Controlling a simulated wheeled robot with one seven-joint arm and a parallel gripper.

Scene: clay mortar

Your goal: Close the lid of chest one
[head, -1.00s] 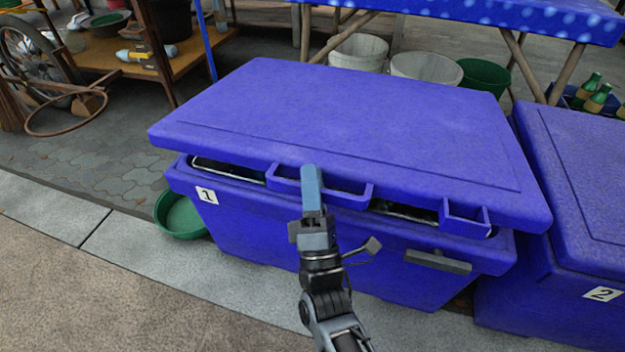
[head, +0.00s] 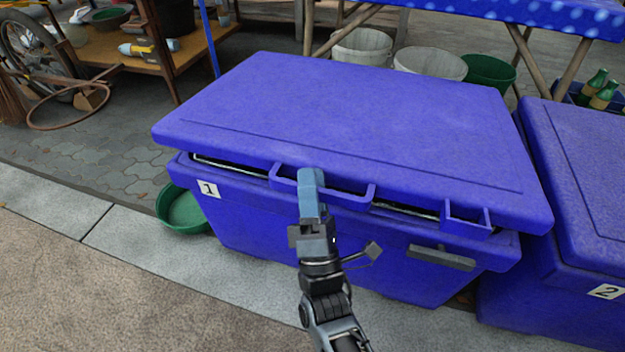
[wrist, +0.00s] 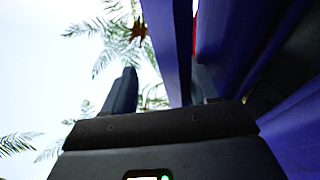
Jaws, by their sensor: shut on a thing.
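Chest one (head: 300,240) is a blue chest with a white "1" label on its front left. Its lid (head: 330,125) is lowered almost to the rim, with a narrow dark gap along the front edge. My gripper (head: 309,180) is at the front of the lid, shut on the lid's middle front handle (head: 345,198). The fingertips partly hide the handle's left part. In the wrist view, a finger (wrist: 122,92) stands beside the blue handle bar (wrist: 170,45); the other finger is mostly hidden.
Chest two (head: 570,270) stands close on the right. A green basin (head: 182,212) sits on the ground at the left. White buckets (head: 360,47) and a table with a blue cloth (head: 520,12) are behind. The pavement in front is clear.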

